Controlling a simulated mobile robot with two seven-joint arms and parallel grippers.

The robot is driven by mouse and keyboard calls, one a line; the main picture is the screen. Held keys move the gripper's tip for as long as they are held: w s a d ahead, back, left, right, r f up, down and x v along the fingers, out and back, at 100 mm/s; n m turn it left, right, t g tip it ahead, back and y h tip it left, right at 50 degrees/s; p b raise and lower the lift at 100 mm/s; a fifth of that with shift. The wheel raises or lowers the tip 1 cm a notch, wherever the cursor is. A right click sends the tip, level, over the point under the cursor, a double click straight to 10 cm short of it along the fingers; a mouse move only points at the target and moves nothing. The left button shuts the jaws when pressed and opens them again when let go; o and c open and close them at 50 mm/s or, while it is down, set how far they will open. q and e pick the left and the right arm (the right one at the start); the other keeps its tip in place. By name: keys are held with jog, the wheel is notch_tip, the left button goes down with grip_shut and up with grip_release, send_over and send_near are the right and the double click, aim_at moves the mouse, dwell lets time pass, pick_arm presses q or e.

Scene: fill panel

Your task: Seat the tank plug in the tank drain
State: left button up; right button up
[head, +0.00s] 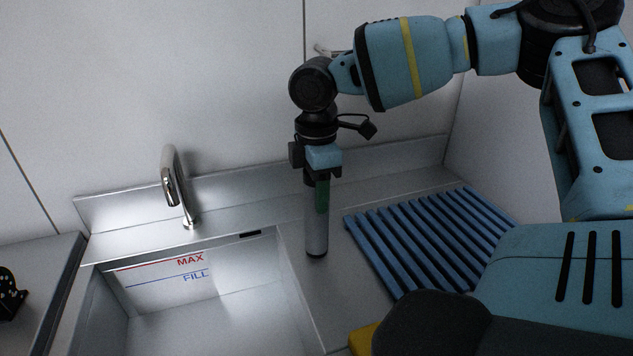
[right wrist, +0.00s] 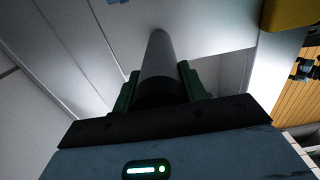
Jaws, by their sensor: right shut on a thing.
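The tank plug, a long grey tube with a dark lower end (head: 316,232), hangs upright from my right gripper (head: 321,192). It is over the steel counter strip between the basin and the blue rack. I cannot tell whether its lower end touches the counter. In the right wrist view the tube (right wrist: 158,62) runs away between the green fingers of the right gripper (right wrist: 160,85), which are shut on it. The tank (head: 215,315) is the steel basin at lower left, with MAX and FILL lines on its wall. Its drain is not visible. My left gripper is out of view.
A blue slatted rack (head: 430,240) lies on the counter right of the plug. A metal faucet (head: 175,185) stands behind the basin. A low steel backsplash (head: 385,160) runs along the wall. A dark patterned object (head: 10,295) is at far left.

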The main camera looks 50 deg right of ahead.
grip_shut()
jog(key=shift+r, duration=0.15)
notch_tip(320, 180, up, 10)
jog(key=shift+f+p, duration=0.1)
jog(key=shift+p, duration=0.25)
dwell(0.3)
